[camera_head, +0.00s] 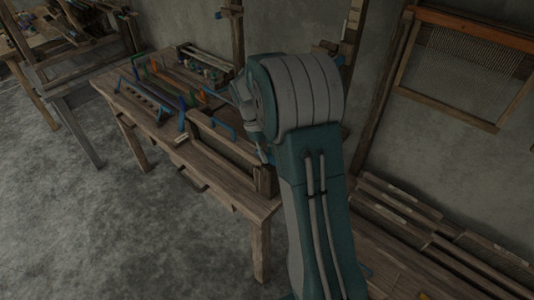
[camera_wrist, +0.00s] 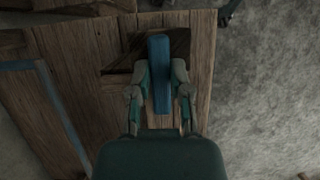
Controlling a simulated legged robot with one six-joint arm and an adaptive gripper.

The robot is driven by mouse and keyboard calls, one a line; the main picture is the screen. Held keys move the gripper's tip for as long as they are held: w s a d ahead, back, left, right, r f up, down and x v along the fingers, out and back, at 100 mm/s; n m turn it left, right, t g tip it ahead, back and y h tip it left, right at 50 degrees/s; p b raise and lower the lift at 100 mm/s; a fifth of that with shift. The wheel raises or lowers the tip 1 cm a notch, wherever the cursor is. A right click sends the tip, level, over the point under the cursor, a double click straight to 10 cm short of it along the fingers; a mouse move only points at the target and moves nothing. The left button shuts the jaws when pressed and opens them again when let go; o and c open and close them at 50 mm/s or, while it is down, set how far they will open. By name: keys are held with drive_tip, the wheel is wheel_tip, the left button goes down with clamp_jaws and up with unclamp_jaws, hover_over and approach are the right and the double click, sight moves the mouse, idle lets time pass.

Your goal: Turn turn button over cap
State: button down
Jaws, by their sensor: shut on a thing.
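In the wrist view a long blue bar (camera_wrist: 159,50), which looks like the turn button, lies lengthwise between the two fingers of my gripper (camera_wrist: 160,78). The fingers are shut on its sides. Under the bar is a dark wooden block or recess (camera_wrist: 178,42) with a slanted edge; it may be the cap's place, but I cannot tell the cap apart. In the head view my arm covers the gripper and most of the work spot, at the near right end of the wooden bench (camera_head: 256,212).
Several coloured bars and tools (camera_head: 165,85) lie along the bench top. A wooden loom frame (camera_head: 500,85) hangs on the right wall. Timber pieces (camera_head: 420,225) lie at lower right. The floor (camera_head: 80,230) in front of the bench is clear.

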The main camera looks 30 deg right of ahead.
drive_tip(key=c, duration=0.6)
unclamp_jaws()
drive_tip(key=shift+o, duration=0.2)
drive_tip(key=shift+r, duration=0.1)
drive_tip(key=v, duration=1.1)
drive_tip(key=shift+w+r, duration=0.3)
drive_tip(key=shift+a, duration=0.1)
